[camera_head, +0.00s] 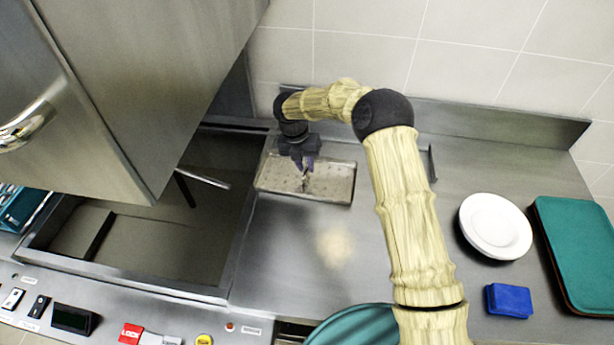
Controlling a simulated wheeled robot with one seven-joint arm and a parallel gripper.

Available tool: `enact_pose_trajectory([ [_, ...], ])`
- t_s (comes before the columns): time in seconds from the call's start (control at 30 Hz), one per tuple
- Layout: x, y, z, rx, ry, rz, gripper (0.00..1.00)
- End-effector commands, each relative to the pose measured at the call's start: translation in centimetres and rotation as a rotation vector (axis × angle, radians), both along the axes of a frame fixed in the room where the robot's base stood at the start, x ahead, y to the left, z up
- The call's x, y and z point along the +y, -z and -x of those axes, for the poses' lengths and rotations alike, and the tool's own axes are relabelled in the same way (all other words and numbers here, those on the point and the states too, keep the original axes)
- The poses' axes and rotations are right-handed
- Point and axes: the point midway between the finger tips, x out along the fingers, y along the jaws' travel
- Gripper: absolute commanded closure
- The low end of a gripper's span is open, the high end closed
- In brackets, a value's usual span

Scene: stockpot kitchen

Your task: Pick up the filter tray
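The filter tray (275,182) is a shallow, rectangular metal tray with a raised rim. It lies flat on the steel counter, just right of the open basin of the machine. My gripper (304,176) points down over the middle of the tray, with its fingertips at or just above the tray floor. The fingers are small and dark in the head view. I cannot tell whether they touch the tray or how far apart they are. My gripper hides part of the tray's back edge.
The machine's basin (232,215) and raised hood (150,70) stand to the left. White plates (495,226), a blue sponge (509,300) and teal trays (578,250) are on the right. A wall closes the back. The counter in front of the tray is clear.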

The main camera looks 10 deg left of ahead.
Motion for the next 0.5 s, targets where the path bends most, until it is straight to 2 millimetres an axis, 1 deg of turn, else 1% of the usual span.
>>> enact_pose_trajectory([
  [0.13, -0.6, 2.1, 0.2, 0.005, -0.001, 0.002, 0.8],
  [0.23, -0.8, 3.3, 0.2, 0.002, -0.001, 0.002, 0.8],
  [0.33, -0.9, 3.8, 0.1, 0.0, 0.0, 0.002, 0.8],
  [0.5, -0.9, 3.8, 0.1, -0.001, 0.0, 0.001, 0.8],
])
